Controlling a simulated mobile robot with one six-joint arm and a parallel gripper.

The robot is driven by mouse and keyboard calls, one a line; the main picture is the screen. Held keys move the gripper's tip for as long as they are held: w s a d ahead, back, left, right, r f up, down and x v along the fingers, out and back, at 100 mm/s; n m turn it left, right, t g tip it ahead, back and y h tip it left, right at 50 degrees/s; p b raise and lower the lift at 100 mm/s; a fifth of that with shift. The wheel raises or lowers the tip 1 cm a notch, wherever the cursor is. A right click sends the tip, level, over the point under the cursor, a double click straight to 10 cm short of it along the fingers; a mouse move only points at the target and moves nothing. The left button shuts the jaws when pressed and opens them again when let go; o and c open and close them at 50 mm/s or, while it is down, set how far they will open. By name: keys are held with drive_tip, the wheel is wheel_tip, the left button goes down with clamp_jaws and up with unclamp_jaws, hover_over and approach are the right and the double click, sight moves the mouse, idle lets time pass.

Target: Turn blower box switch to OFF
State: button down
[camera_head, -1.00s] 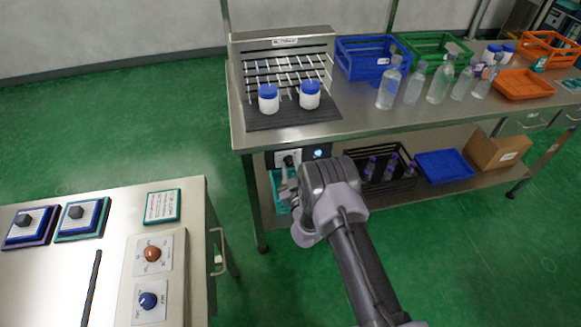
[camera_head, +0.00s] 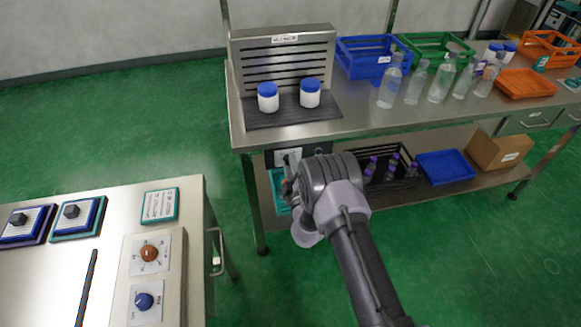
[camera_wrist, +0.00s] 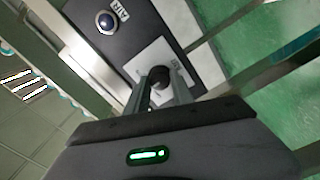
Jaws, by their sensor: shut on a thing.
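The black switch knob (camera_wrist: 159,77) sits on the white plate. My gripper (camera_wrist: 160,92) is shut on this knob, one finger on each side. In the head view, the box's white switch plate (camera_head: 287,157) shows just under the steel table, and my gripper (camera_head: 288,180) is in front of it. The slotted steel blower (camera_head: 283,60) stands on the table above, with no streaks at its slots.
Two blue-lidded white jars (camera_head: 268,98) stand on the dark mat before the blower. Bottles (camera_head: 388,88) and crates (camera_head: 372,58) fill the table to the right. A lower shelf holds a black crate (camera_head: 395,180). A second bench (camera_head: 60,270) with knobs stands at left.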

drive_tip(key=shift+n+b, duration=0.45)
drive_tip(key=shift+n, duration=3.65)
drive_tip(key=c, duration=1.1)
unclamp_jaws()
drive_tip(key=p+v, duration=0.5)
drive_tip(key=v, duration=1.2)
drive_tip(key=shift+s, duration=0.25)
